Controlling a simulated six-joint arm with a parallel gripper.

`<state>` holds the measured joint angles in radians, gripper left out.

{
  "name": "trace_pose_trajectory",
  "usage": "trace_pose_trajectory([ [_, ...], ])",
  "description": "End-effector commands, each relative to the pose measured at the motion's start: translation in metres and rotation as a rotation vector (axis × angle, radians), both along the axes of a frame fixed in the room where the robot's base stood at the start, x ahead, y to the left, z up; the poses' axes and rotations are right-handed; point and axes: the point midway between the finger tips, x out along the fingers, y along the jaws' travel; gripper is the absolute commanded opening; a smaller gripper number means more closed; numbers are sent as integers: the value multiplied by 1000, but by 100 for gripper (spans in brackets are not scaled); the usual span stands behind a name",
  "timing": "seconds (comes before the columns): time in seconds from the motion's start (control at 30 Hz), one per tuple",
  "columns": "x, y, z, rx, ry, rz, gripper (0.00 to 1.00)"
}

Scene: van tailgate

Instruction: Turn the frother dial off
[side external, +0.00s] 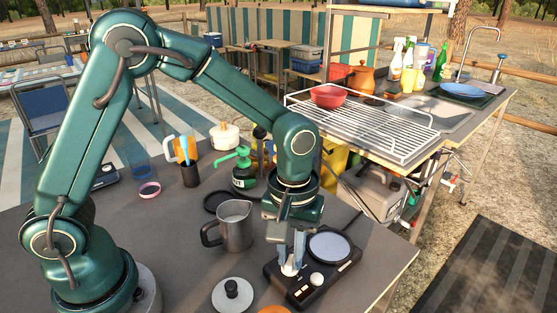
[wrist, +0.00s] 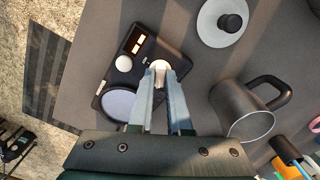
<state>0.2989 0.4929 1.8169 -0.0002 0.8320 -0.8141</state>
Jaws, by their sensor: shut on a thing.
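The black appliance (side external: 325,284) sits near the table's front edge, with a round grey-blue plate (side external: 330,246) and two white dials. It also shows in the wrist view (wrist: 110,80). My gripper (side external: 294,258) points down over its left side. Its fingers are shut on one white dial (wrist: 159,65), which they partly hide. The other white dial (side external: 317,279) stands free beside it, and it shows to the left of the fingers in the wrist view (wrist: 123,63). I cannot read either dial's setting or tell by label which one is the frother dial.
A metal pitcher (side external: 236,228) stands to the left of the appliance, close to my gripper. A round lid with a black knob (side external: 232,294) lies in front of the pitcher. A wire dish rack (side external: 365,120) is on the counter behind. The table edge is close on the right.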

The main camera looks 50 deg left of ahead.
Motion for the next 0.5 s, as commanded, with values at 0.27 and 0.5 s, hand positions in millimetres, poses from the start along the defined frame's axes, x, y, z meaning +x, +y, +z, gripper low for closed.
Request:
trace_pose_trajectory([
  [0.27,0,0,1,0,-1,264,0],
  [0.5,0,0,1,0,-1,492,0],
])
